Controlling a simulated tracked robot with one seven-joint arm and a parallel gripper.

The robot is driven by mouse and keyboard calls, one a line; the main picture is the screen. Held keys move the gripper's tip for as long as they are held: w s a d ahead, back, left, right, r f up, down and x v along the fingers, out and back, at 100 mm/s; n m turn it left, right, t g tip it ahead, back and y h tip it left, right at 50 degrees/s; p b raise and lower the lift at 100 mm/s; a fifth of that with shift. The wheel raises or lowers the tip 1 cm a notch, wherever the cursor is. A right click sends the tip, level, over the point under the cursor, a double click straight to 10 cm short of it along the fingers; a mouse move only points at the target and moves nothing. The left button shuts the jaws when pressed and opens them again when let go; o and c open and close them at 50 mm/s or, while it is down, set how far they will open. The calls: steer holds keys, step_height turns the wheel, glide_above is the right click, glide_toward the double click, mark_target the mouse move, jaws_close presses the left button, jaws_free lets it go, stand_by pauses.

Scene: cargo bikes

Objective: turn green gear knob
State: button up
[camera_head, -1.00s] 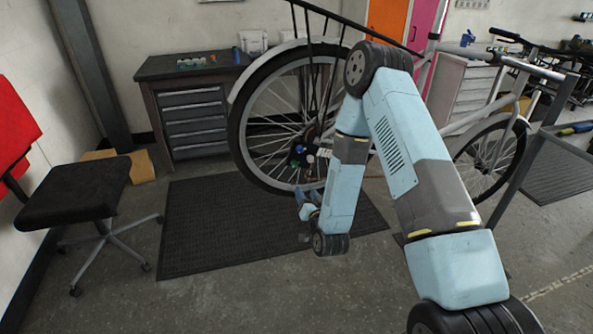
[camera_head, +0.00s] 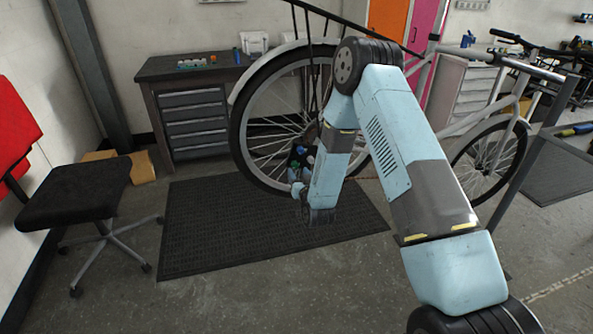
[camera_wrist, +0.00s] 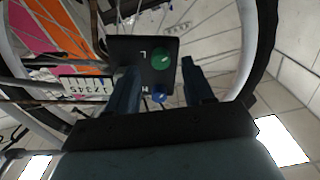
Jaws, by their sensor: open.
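The green gear knob (camera_wrist: 161,62) sits on a black panel (camera_wrist: 118,46) with white letters in the wrist view. A smaller blue knob (camera_wrist: 160,97) is on the panel's edge nearer my gripper. My gripper (camera_wrist: 160,67) is open, with one finger on each side of the green knob and visible gaps between. I cannot tell whether the fingertips reach the knob's depth.
A black mat (camera_head: 215,235) covers the floor below. A stool (camera_head: 75,190) and a drawer cabinet (camera_head: 193,110) stand to the left, clear of my arm.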

mark_target(295, 167)
steer(key=shift+x, duration=1.65)
steer(key=shift+c, duration=0.2)
jaws_close()
